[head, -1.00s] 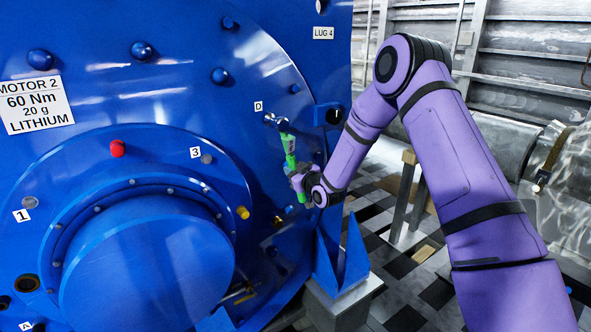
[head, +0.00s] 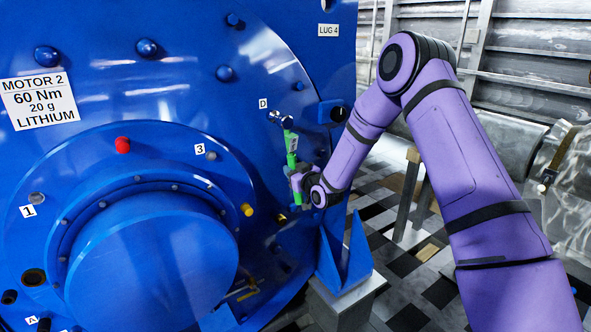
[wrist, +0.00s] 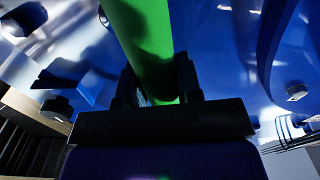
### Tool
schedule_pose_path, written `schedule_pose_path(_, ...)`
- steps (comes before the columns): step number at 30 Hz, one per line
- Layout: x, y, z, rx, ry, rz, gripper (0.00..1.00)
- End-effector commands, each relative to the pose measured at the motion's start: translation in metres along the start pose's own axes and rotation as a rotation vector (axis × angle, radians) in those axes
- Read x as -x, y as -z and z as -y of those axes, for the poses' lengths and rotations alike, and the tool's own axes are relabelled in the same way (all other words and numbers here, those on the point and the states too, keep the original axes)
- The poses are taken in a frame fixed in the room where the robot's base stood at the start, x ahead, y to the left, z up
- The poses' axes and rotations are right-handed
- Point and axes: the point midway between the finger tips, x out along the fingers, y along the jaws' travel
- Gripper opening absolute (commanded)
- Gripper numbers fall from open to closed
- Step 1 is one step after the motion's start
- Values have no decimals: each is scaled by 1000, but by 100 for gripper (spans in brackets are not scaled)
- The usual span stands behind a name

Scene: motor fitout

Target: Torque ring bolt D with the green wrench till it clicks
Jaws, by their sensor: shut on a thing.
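The green wrench (head: 291,150) stands nearly upright against the blue motor face. Its head is at the bolt (head: 275,117) beside the label D (head: 263,104); the frames are too small to tell how fully it sits on it. My gripper (head: 296,184) is shut on the wrench's lower handle. In the wrist view the green handle (wrist: 147,45) runs up from between the jaws (wrist: 158,95) and out of the top of the picture. The wrench head is out of the wrist view.
The blue motor (head: 190,105) fills the left, with a placard (head: 38,101), a red plug (head: 123,145) and a yellow plug (head: 247,210). A blue bracket (head: 343,255) on a grey block (head: 345,300) stands below my gripper. Checkered floor lies to the right.

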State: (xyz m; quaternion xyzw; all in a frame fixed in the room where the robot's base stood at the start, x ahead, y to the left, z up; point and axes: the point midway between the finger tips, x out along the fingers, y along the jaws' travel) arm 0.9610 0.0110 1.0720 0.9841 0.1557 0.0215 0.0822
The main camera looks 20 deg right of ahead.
Motion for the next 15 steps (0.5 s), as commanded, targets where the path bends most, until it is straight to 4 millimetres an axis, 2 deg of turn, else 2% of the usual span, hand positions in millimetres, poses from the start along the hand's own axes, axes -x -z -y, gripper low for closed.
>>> schedule_pose_path(15,0,1,6,-35,-1,-3,0)
